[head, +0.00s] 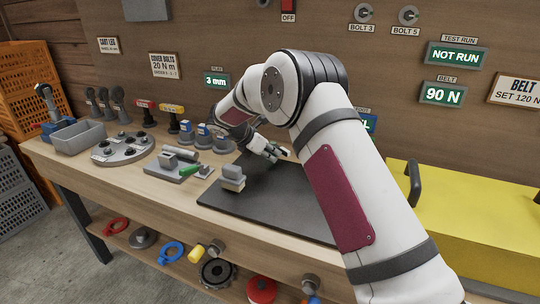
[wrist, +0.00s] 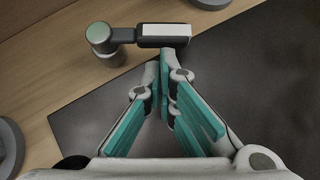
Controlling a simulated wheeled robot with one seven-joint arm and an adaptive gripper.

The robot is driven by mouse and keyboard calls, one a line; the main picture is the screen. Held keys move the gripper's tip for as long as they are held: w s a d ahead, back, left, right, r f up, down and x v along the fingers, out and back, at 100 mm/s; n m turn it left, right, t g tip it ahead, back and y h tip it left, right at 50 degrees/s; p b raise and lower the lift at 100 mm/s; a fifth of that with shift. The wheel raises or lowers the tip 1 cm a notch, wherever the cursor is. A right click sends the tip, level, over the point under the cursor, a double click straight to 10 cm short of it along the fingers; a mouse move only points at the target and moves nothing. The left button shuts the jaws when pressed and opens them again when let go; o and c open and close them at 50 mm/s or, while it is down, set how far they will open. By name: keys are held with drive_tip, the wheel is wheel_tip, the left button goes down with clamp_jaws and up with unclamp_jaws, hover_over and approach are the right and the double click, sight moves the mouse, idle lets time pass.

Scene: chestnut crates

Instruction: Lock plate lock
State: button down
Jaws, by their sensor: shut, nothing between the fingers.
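In the wrist view, a small lever device lies across the top. It has a round post with a pale green cap at the left and a dark bar ending in a block with a white top face; I take it to be the plate lock (wrist: 163,42). It sits by the edge of the dark mat (wrist: 85,118). My gripper (wrist: 166,58) is shut and empty, its teal-padded fingertips just below the white-topped block; I cannot tell whether they touch. In the head view my gripper (head: 277,155) is low over the mat's back part, and my arm hides much behind it.
A stacked grey block (head: 232,179) stands on the mat's left part. Left of it are a fixture with a green handle (head: 190,169), a round grey tray (head: 122,154) and a grey bin (head: 75,140). A yellow cover (head: 470,220) with dark handles lies at the right.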

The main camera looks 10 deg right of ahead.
sight(288, 151)
drive_tip(key=shift+s+d+n+t+p, duration=0.1)
drive_tip(key=shift+d+n+t+p, duration=0.3)
drive_tip(key=shift+d+n+t, duration=0.15)
drive_tip(key=shift+s+d+r+n+t+y+p, duration=0.15)
drive_tip(key=shift+d+n+t+y+p, duration=0.6)
drive_tip(key=shift+n, duration=0.7)
drive_tip(key=d+n+t+y, duration=0.1)
drive_tip(key=d+n+y, duration=0.1)
drive_tip(key=n, duration=0.1)
drive_tip(key=shift+w+d+n+t+y+b, duration=0.25)
drive_tip(key=shift+w+n+t+b, duration=0.05)
drive_tip(key=shift+t+b, duration=0.1)
drive_tip(key=shift+w+d+f, duration=0.15)
drive_tip(key=shift+f, duration=0.05)
drive_tip(key=shift+w+d, duration=0.75)
drive_tip(key=shift+d, duration=0.3)
drive_tip(key=shift+w+d, duration=0.1)
